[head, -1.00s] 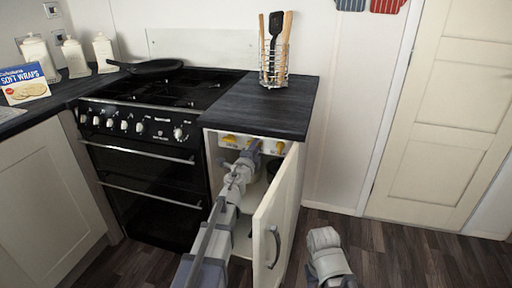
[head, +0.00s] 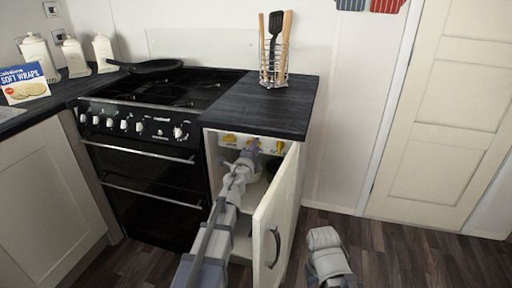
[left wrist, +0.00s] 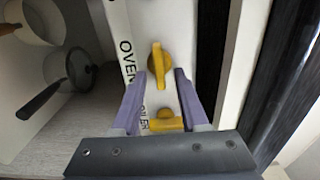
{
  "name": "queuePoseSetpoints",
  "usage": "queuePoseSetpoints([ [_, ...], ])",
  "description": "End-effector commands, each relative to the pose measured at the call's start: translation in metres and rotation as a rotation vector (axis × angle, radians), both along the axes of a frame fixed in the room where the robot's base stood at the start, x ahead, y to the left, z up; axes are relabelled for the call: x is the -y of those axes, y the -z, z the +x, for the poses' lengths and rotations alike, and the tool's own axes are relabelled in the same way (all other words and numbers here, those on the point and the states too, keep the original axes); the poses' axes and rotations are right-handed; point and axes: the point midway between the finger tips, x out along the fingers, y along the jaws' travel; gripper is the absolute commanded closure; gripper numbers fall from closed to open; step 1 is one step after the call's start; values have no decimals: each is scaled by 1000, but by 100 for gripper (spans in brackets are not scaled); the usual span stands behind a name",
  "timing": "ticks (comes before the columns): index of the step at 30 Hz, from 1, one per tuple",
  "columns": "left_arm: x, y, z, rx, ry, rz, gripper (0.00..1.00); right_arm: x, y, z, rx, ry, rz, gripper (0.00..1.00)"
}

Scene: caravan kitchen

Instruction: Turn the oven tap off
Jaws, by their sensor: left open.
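The oven tap (left wrist: 158,66) is a yellow handle on a white panel, beside the printed word OVEN in the left wrist view. Its handle lies lengthwise, up and down in that view. In the head view it appears to be the left yellow tap (head: 230,138) inside the open cupboard. My left gripper (left wrist: 163,76) is open, its two purple fingertips on either side of the oven tap's near end; contact is not clear. In the head view the gripper (head: 250,151) reaches in below the worktop. A second yellow tap (left wrist: 165,123) is turned crosswise, nearer the gripper's base.
The cupboard door (head: 277,215) stands open right of my left arm. The black worktop (head: 265,105) overhangs the taps and holds a utensil rack (head: 274,65). A black cooker (head: 145,150) stands left. Pans (left wrist: 68,70) sit inside the cupboard.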

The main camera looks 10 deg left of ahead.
Motion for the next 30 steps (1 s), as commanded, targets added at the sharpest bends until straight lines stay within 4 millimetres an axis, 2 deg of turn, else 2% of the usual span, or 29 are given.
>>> queuePoseSetpoints([
  [5,-1,0,-15,0,0,0,56,0,0,0,0,0,0,50],
  [15,-2,0,-69,0,0,0,56,0,0,0,0,0,0,50],
  [17,-2,0,-75,0,0,0,56,0,0,0,0,0,0,50],
  [30,-3,0,-78,0,0,0,56,0,0,0,0,0,0,50],
])
